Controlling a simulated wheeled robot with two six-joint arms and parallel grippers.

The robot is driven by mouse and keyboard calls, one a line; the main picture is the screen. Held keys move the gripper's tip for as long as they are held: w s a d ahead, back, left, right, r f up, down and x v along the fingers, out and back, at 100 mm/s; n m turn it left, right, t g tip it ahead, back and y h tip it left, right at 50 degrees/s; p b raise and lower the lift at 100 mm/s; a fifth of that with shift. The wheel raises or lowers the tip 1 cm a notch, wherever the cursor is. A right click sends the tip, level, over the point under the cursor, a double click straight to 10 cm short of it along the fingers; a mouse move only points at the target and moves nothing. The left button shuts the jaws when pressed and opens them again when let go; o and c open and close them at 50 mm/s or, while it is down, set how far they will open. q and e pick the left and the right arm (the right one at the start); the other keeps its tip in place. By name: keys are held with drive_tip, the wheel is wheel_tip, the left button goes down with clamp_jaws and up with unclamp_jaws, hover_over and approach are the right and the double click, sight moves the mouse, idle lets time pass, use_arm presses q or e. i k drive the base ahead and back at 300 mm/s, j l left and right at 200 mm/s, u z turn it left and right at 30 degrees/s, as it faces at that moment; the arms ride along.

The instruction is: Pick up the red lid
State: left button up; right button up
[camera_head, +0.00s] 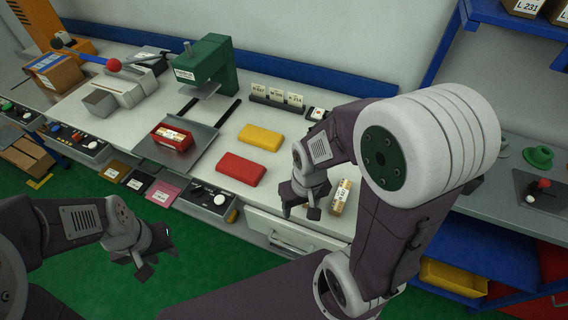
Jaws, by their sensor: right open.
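The red lid (241,168) is a flat, rounded block lying on the light worktop, in front of a similar yellow one. My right gripper (301,211) is to the right of the red lid, pointing down near the worktop's front edge. It is open, with nothing between its fingers, and apart from the lid. My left gripper (160,260) is at the lower left, over the green floor in front of the table. Its fingers look spread, and it is empty.
The yellow lid (260,137) lies behind the red one. A red box (172,138) with a labelled item sits on a grey plate (199,133) at left, before a green press (207,63). A small labelled item (341,197) stands close right of my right gripper.

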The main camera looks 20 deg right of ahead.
sight(247, 172)
drive_tip(key=z, duration=0.25)
drive_tip(key=i+j+z, duration=0.25)
drive_tip(key=j, duration=0.2)
drive_tip(key=j+z, duration=0.2)
drive_tip(key=j, duration=0.2)
drive_tip(key=i+j+z, duration=0.1)
drive_tip(key=j+z, duration=0.15)
drive_tip(key=j, duration=0.25)
